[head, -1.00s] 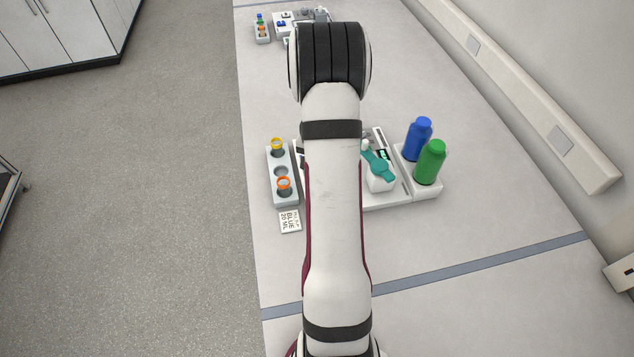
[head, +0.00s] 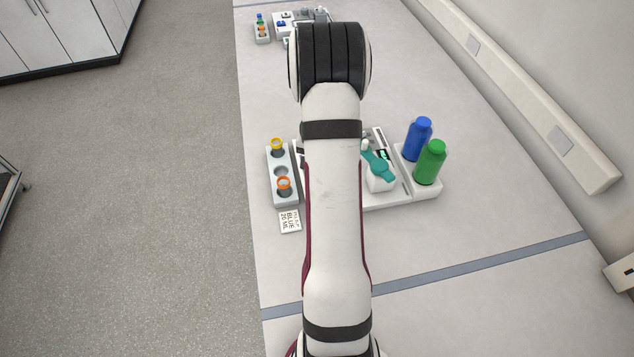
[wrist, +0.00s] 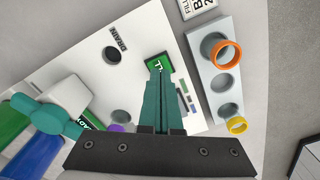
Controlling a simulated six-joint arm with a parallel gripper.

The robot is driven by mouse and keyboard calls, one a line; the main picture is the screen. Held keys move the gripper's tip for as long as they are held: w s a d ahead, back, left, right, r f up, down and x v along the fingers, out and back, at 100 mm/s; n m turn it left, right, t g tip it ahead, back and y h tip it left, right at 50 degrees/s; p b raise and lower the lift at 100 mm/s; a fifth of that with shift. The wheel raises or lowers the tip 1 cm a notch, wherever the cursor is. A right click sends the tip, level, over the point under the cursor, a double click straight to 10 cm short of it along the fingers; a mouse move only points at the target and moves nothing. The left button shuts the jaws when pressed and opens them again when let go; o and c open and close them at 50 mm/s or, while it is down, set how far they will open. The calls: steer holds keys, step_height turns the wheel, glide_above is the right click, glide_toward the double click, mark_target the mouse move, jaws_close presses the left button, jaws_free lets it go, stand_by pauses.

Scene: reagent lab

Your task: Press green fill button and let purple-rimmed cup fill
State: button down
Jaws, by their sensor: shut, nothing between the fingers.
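My gripper (wrist: 157,72) is shut and empty, its teal fingertips over the green fill button (wrist: 162,60) in the wrist view. The fingers cover part of the button and its label; I cannot tell whether they touch or press it. A bit of purple rim of the purple-rimmed cup (wrist: 117,127) shows beside the teal dispenser (wrist: 55,122), mostly hidden behind my gripper body. Its fill level cannot be seen. In the head view my arm hides the button, the cup and my gripper; the teal dispenser (head: 378,165) shows right of the arm.
A grey rack (wrist: 199,75) holds an orange-rimmed cup (wrist: 226,53) and a yellow-rimmed cup (wrist: 237,125), with an empty middle hole. A dark round drain (wrist: 112,54) lies left of the button. Blue (head: 417,140) and green (head: 430,163) bottles stand right. A card (head: 290,221) reads BLUE 20 ML.

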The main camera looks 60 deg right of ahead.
steer(key=shift+f, duration=1.05)
steer(key=shift+r, duration=3.55)
